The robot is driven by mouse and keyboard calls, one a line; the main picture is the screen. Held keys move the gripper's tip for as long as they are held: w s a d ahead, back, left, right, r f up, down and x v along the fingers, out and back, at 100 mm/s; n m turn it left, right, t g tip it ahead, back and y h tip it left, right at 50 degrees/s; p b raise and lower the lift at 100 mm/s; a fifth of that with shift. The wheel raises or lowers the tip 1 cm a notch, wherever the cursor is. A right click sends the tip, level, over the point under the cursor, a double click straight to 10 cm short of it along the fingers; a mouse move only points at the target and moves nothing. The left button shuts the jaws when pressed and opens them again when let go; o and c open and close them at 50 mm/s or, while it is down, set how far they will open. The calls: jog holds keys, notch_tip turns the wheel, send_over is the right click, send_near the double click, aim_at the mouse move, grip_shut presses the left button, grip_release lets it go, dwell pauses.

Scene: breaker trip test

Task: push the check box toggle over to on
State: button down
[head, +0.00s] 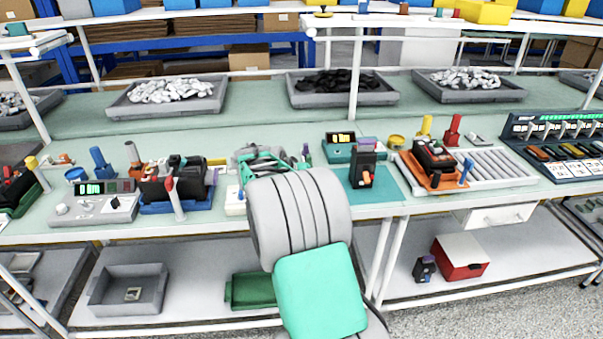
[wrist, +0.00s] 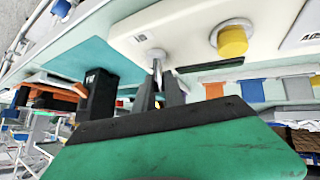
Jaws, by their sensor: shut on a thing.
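The check box (wrist: 190,30) is a cream box with a round yellow button (wrist: 232,40) and a small metal toggle (wrist: 157,64), seen in the wrist view. My gripper (wrist: 158,88) has its two grey fingers close together at the toggle's lever, shut on it. I cannot tell which way the lever leans. In the head view only a corner of the cream box (head: 235,201) shows at the bench's front edge. My arm hides the toggle and my fingertips there.
A black breaker (head: 362,169) stands on a teal mat (head: 387,184) just right of my arm. A blue tray of black parts (head: 175,206) and a grey meter (head: 97,208) lie to the left. An orange cradle (head: 440,181) lies to the right.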

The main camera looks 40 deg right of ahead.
jog(key=shift+w, duration=0.15)
jog(key=shift+a, duration=0.1)
jog(key=c, duration=1.6)
grip_release()
jog(key=shift+w, duration=0.1)
jog(key=shift+o, duration=0.8)
jog(key=v, duration=0.7)
jog(key=shift+a+r, duration=0.15)
jog(key=shift+r, duration=0.2)
